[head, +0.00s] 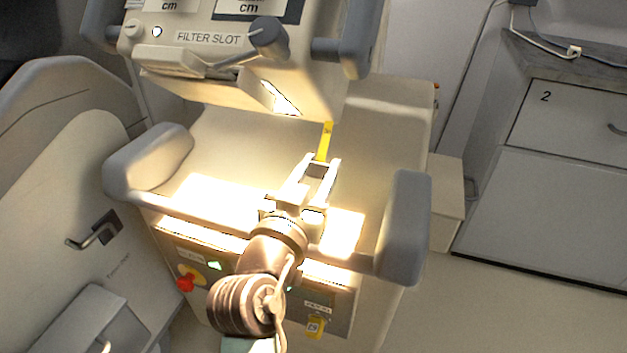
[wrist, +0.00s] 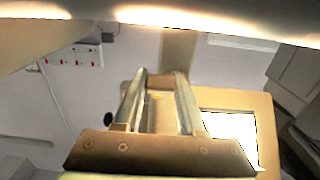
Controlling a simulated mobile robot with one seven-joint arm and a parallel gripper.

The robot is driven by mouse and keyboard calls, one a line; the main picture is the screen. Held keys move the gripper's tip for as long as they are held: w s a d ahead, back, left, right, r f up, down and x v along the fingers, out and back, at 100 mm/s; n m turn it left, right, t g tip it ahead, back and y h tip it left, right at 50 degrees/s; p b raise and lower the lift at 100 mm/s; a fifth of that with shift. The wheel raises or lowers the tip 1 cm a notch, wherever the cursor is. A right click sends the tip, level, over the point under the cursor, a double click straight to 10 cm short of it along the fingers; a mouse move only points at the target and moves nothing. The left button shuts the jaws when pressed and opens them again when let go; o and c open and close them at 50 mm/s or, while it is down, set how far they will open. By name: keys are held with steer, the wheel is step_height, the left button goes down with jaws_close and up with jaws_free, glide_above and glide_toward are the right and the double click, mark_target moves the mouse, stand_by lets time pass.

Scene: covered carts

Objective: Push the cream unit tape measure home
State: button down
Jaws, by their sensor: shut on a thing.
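The cream unit (head: 310,75) is at the top middle of the head view, with "FILTER SLOT" on its face. The yellow tape (head: 324,141) of the tape measure comes out below its right side and runs down to my gripper (head: 322,165). My gripper is shut on the tape measure's end, though the fingers hide most of that end. In the wrist view my gripper (wrist: 160,80) shows two long fingers with a pale piece between them. I cannot tell there how the tape runs.
A grey lever (head: 265,38) sticks out of the unit's face. Padded grey handles (head: 405,230) (head: 150,160) flank the cart's tray. A red knob (head: 186,283) and a yellow tab (head: 315,327) sit on the front panel. Drawers (head: 565,125) stand at right, with open floor before them.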

steer(key=shift+w+d+r, duration=0.1)
steer(key=shift+w+r, duration=0.25)
steer(key=shift+r, duration=0.15)
steer(key=shift+c, duration=2.4)
jaws_free()
steer(key=shift+f, duration=0.1)
steer(key=p+v, duration=0.1)
steer(key=v, duration=1.2)
steer(key=shift+c, duration=0.2)
